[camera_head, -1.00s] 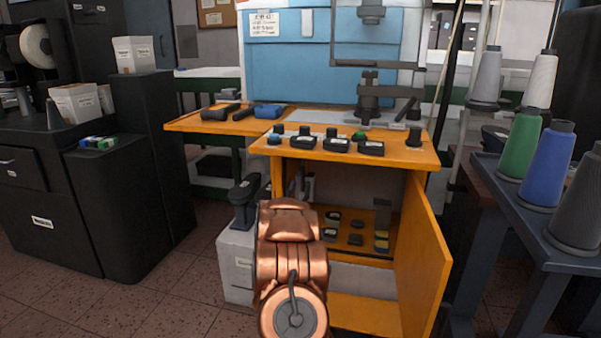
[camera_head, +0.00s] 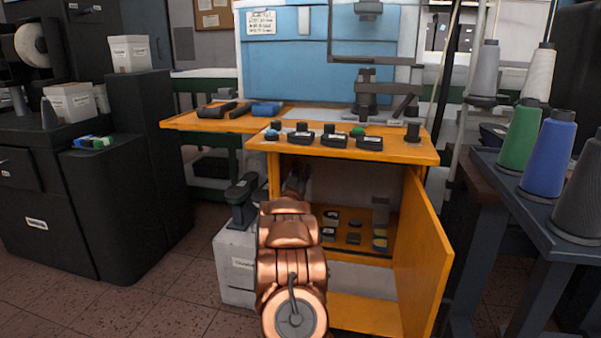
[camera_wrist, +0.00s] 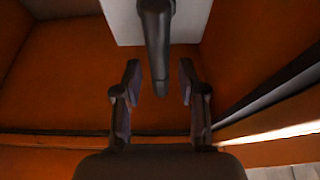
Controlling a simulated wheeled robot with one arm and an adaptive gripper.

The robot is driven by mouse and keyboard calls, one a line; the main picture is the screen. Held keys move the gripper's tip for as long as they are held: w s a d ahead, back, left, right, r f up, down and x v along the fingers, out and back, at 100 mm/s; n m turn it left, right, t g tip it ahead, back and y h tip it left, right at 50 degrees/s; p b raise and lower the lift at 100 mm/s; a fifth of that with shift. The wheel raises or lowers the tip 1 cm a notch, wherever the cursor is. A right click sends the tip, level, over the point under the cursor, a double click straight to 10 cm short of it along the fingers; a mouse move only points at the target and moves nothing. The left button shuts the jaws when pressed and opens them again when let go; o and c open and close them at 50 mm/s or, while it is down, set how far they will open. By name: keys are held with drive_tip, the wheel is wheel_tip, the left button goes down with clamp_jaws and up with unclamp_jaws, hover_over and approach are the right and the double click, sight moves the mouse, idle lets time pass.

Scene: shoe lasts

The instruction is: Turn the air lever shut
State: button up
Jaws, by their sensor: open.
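The air lever (camera_wrist: 157,42) is a dark bar on a pale plate (camera_wrist: 124,22) inside the orange cabinet. In the wrist view its near end hangs between the two fingers of my gripper (camera_wrist: 160,72). The fingers are open, one on each side of the lever, with a visible gap to both. In the head view my gripper (camera_head: 296,184) is a small dark shape inside the cabinet's upper left, beyond my copper arm. The lever cannot be made out there, and my arm hides part of the cabinet's inside.
The cabinet's orange door (camera_head: 421,250) stands open at the right. Small dark and coloured pieces lie on the inner shelf (camera_head: 338,254). Black devices stand on the orange bench top (camera_head: 395,150) above. A grey box (camera_head: 236,262) is left of my arm; thread cones (camera_head: 547,156) stand at the right.

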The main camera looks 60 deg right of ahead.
clamp_jaws()
idle(0.4)
idle(0.4)
